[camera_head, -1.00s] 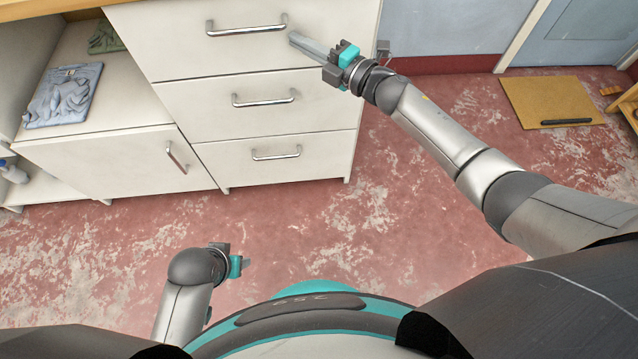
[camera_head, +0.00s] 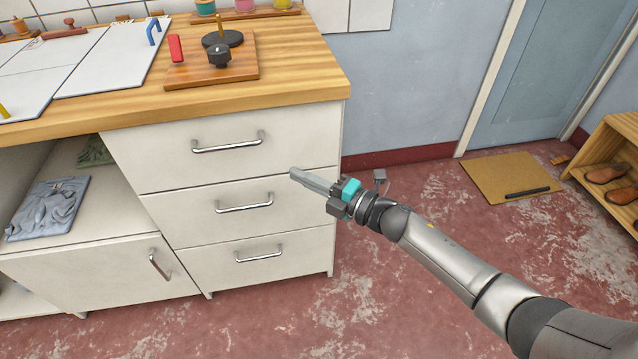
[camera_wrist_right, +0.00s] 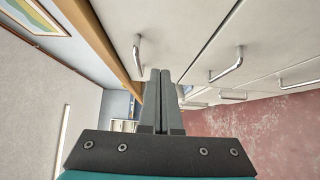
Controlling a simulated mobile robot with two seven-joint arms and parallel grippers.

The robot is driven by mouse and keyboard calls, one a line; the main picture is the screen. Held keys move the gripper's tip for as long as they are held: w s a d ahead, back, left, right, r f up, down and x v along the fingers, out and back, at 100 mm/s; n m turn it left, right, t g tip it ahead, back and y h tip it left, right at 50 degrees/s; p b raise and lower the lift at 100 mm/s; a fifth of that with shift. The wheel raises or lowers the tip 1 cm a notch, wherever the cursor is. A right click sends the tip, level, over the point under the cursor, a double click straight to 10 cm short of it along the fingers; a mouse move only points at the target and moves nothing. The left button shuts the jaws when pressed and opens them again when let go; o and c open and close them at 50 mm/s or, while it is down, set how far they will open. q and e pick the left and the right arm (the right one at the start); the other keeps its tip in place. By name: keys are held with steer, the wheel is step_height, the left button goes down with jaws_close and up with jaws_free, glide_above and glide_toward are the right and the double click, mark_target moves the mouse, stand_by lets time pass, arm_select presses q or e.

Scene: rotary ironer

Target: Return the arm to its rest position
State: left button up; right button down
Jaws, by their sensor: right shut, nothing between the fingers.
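My right gripper (camera_head: 296,175) is shut and empty, with its fingers pointing left in the head view. It hovers in front of the right edge of the white drawer cabinet (camera_head: 290,130), near the middle drawer's level. I cannot tell its exact distance from the drawer front. The right wrist view shows the same two dark fingers (camera_wrist_right: 158,85) pressed together with nothing between them. My right arm stretches in from the lower right. My left gripper is out of the head view.
The drawers have metal handles (camera_head: 228,145) and appear closed. A wooden counter (camera_head: 310,82) above holds a wooden board (camera_head: 250,72) with black knobs. A shelf of shoes (camera_head: 625,165) stands at right. A tan mat (camera_head: 500,180) lies by the door. Red floor is open between.

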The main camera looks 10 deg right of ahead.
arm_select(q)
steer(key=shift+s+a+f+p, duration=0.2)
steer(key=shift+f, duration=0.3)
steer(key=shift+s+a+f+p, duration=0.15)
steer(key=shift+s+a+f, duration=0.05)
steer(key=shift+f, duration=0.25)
arm_select(e)
steer(key=shift+v, duration=2.05)
